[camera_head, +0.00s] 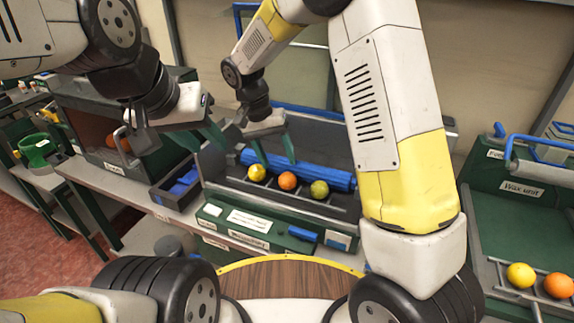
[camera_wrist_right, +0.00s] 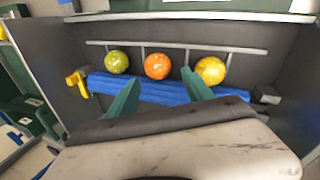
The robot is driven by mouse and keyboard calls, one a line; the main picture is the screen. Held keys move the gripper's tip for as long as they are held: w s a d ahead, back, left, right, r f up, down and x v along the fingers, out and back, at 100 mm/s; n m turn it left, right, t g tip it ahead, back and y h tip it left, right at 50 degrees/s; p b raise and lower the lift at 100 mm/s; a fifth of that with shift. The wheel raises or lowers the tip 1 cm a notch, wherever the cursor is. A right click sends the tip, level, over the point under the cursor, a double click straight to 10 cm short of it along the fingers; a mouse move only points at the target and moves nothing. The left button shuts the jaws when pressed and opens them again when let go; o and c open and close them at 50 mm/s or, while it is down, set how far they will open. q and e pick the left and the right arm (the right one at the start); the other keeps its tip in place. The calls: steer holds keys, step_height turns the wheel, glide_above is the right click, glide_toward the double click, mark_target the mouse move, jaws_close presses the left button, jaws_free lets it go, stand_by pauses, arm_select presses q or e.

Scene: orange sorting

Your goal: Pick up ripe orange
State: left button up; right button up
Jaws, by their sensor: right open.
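Three fruits sit in a row on a rack in the machine's trough: a yellow one (camera_head: 257,172), an orange-coloured one (camera_head: 287,181) and a greenish-yellow one (camera_head: 319,189). The right wrist view shows the greenish one (camera_wrist_right: 116,62) left, the orange one (camera_wrist_right: 157,66) in the middle and the yellow one (camera_wrist_right: 210,70) right. My right gripper (camera_head: 274,157) is open and empty above the row; its fingertips (camera_wrist_right: 160,80) point toward the orange fruit, apart from it. My left gripper (camera_head: 200,139) hangs left of the trough; its finger gap is unclear.
A blue roller (camera_head: 300,168) runs behind the fruits. A blue-lined bin (camera_head: 180,187) stands left of the trough. At the right, a wax unit (camera_head: 520,190) holds a yellow fruit (camera_head: 521,275) and an orange one (camera_head: 558,285). More orange fruit (camera_head: 118,143) shows in the box at left.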

mark_target(285, 173)
steer(key=x, duration=0.6)
steer(key=shift+s+d+f, duration=0.1)
steer(key=shift+d+f, duration=0.15)
steer(key=shift+c, duration=0.2)
steer(key=c, duration=1.1)
steer(key=shift+r, duration=0.15)
steer(key=shift+c, duration=0.2)
